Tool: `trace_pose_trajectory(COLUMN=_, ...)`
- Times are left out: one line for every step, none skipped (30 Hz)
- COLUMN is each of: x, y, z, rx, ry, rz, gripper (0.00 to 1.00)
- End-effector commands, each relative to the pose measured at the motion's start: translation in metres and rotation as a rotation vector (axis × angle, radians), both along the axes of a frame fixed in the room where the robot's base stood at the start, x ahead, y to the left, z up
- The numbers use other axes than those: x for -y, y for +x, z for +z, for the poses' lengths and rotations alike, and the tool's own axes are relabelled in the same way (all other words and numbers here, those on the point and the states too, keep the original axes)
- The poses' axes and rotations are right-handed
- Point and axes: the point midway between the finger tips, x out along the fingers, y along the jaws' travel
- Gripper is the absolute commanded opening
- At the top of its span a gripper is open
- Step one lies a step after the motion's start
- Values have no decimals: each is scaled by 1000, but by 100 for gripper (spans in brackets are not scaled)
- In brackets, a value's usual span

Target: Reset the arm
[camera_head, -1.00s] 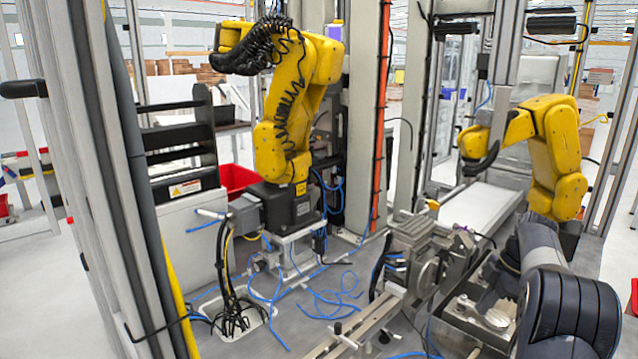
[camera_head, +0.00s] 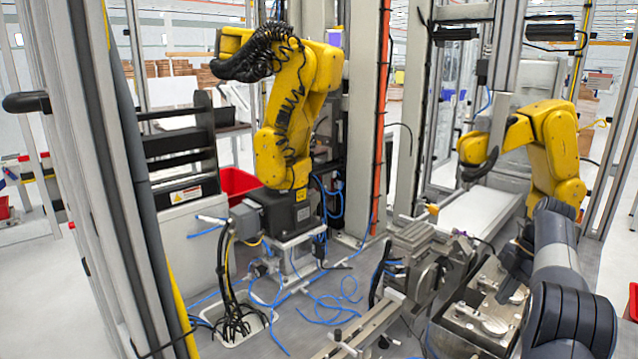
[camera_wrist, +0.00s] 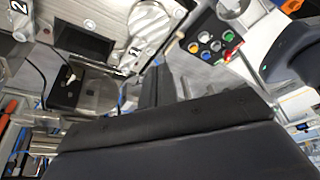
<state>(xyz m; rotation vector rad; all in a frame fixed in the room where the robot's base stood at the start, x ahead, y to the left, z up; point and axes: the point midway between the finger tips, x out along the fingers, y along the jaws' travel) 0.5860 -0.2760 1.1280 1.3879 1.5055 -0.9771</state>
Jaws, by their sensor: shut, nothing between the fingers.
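My arm (camera_head: 556,262) reaches up from the lower right of the head view, dark grey and black. My gripper (camera_head: 514,270) is the dark part at its left, over the metal fixture; its fingertips are too small to make out there. In the wrist view my gripper (camera_wrist: 164,72) shows as dark fingers beyond the broad black wrist body. It is shut and holds nothing. The metal fixture (camera_head: 474,322) lies below and left of my arm, apart from it as far as I can tell.
A yellow robot arm (camera_head: 556,150) stands close behind mine, and another yellow arm (camera_head: 285,110) stands at the left. A metal post (camera_head: 508,45) rises at the back. A panel of coloured buttons (camera_wrist: 214,45) shows in the wrist view. Blue hoses lie across the table.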

Motion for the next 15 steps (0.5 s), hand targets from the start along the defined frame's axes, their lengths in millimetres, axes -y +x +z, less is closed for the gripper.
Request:
trace_pose_trajectory(x=-3, y=-1, z=-7, rx=-2, ry=2, rz=1, gripper=0)
trace_pose_trajectory(x=-4, y=-1, z=-10, rx=-1, ry=1, rz=0, gripper=0)
trace_pose_trajectory(x=-6, y=-1, z=-15, rx=-2, ry=1, rz=1, gripper=0)
trace_pose_trajectory(x=-7, y=-1, z=-18, rx=-1, ry=1, rz=0, gripper=0)
trace_pose_trajectory(x=-8, y=-1, z=-22, rx=-2, ry=2, rz=2, gripper=0)
trace_pose_trajectory(x=-10, y=-1, z=-27, rx=-2, ry=1, rz=2, gripper=0)
trace_pose_trajectory(x=-13, y=-1, z=-30, rx=0, ry=0, rz=-12, gripper=0)
trace_pose_trajectory(x=-16, y=0, z=-32, rx=1, ry=-2, rz=-27, gripper=0)
trace_pose_trajectory(x=-20, y=0, z=-35, rx=2, ry=-2, rz=-46, gripper=0)
trace_pose_trajectory(x=-23, y=0, z=-37, rx=2, ry=-3, rz=-60, gripper=0)
trace_pose_trajectory(x=-25, y=0, z=-39, rx=2, ry=-3, rz=-75, gripper=0)
trace_pose_trajectory(x=-29, y=0, z=-42, rx=3, ry=-4, rz=-94, gripper=0)
trace_pose_trajectory(x=-31, y=0, z=-44, rx=2, ry=-3, rz=-109, gripper=0)
trace_pose_trajectory(x=-34, y=0, z=-46, rx=2, ry=-4, rz=-124, gripper=0)
trace_pose_trajectory(x=-37, y=0, z=-49, rx=2, ry=-4, rz=-143, gripper=0)
